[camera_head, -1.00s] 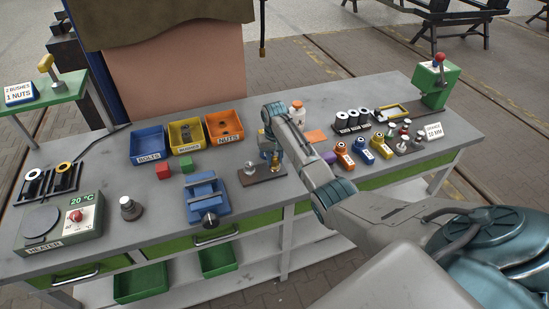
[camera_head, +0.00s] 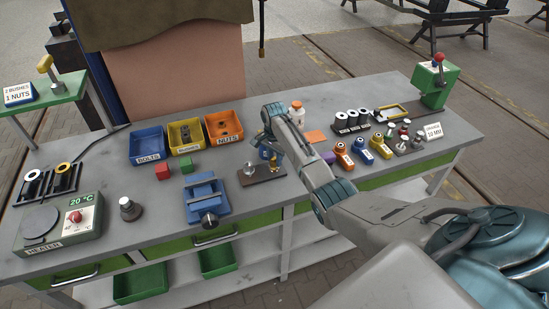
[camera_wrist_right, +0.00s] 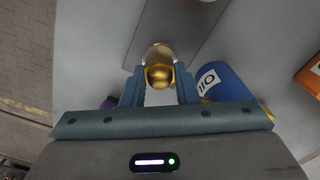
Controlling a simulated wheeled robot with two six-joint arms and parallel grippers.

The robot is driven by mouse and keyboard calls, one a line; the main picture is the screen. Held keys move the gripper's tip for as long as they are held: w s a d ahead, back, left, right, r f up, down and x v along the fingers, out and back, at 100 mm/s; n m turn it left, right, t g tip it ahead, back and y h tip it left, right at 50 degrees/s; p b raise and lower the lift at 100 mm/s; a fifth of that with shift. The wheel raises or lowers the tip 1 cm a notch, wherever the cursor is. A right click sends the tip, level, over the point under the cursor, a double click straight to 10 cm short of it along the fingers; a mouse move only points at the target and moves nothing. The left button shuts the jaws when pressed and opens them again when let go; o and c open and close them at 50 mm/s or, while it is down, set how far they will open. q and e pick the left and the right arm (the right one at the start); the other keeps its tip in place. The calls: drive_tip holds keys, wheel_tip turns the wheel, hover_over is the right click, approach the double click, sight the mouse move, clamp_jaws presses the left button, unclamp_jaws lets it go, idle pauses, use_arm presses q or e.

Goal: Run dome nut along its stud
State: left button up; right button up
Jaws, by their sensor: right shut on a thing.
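My right gripper (camera_wrist_right: 160,88) is shut on a brass dome nut (camera_wrist_right: 159,75), whose rounded gold top shows between the two fingers in the right wrist view. In the head view my right gripper (camera_head: 270,146) points down over the right part of a small dark plate (camera_head: 264,175) on the bench. A short silver piece (camera_head: 249,169) stands on the plate's left part. The stud under the nut is hidden, so I cannot tell how far down the nut sits. My left gripper is not in view.
A blue oil bottle (camera_wrist_right: 221,81) stands close to the right finger in the wrist view. A blue vice (camera_head: 205,195) is to the left of the plate. Bins, including the orange nuts bin (camera_head: 236,138), stand behind. Orange, yellow and blue labelled pieces are to the right.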

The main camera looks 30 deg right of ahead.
drive_tip(key=m, duration=0.4)
drive_tip(key=shift+w+d+r+m, duration=0.1)
drive_tip(key=shift+w+r+m, duration=0.15)
drive_tip(key=shift+r+m, duration=0.1)
drive_tip(key=shift+o, duration=0.2)
drive_tip(key=m, duration=1)
drive_tip(key=shift+m, duration=0.35)
drive_tip(key=m, duration=0.5)
drive_tip(key=shift+c, duration=0.2)
drive_tip(key=o, duration=0.8)
drive_tip(key=shift+s, duration=0.1)
drive_tip(key=shift+o, duration=1)
drive_tip(key=shift+s+f, duration=0.1)
drive_tip(key=shift+f, duration=0.05)
